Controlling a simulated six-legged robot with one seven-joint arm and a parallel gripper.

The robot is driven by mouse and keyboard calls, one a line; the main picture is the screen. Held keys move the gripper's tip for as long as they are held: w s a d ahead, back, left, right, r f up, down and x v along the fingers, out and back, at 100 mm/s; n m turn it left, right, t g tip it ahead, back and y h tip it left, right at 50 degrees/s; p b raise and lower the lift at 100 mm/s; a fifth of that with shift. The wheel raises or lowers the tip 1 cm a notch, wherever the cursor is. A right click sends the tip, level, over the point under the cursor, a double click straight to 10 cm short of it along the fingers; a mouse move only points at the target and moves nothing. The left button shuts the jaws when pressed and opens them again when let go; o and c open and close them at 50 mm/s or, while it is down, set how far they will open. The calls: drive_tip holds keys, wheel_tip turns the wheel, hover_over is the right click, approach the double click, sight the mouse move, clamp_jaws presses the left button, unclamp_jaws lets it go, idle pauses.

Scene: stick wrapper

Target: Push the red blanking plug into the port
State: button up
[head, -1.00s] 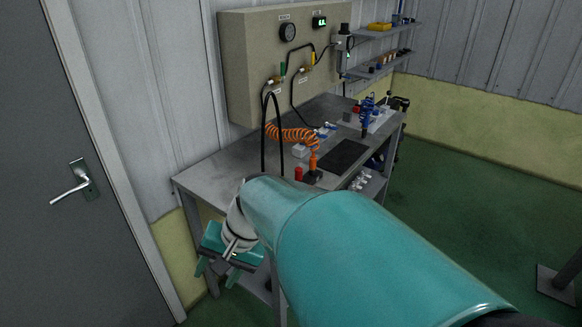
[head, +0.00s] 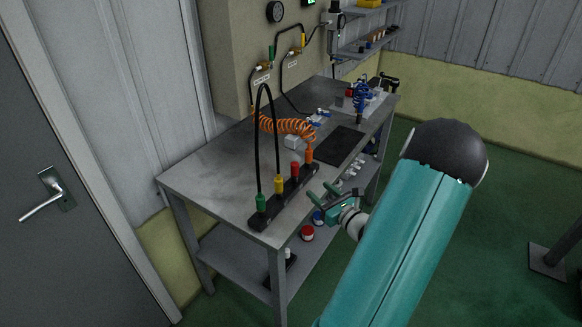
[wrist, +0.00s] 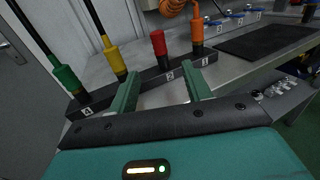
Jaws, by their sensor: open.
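The red blanking plug (head: 294,170) stands upright at a port of the black port bar (head: 256,226) along the bench's front edge. In the wrist view the red plug (wrist: 158,43) stands behind the label "2", between the yellow and orange connectors. I cannot tell how deep it sits. My gripper (head: 319,197) is open and empty, off the front of the bench and to the lower right of the plug. In the wrist view my gripper (wrist: 160,68) points toward the bar, its two teal fingers apart below the plug, not touching it.
A green connector (head: 261,203) and a yellow connector (head: 279,184) with black hoses stand left of the plug. An orange connector (head: 309,153) with a coiled hose stands right. A dark mat (head: 342,146) lies beyond. A lower shelf (head: 232,258) is under the bench.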

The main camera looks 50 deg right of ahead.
sight(297, 173)
drive_tip(key=x, duration=0.8)
drive_tip(key=shift+w+d, duration=0.1)
drive_tip(key=shift+d, duration=0.05)
drive_tip(key=x, duration=0.5)
drive_tip(key=shift+w+f, duration=0.15)
drive_tip(key=shift+w, duration=0.1)
clamp_jaws()
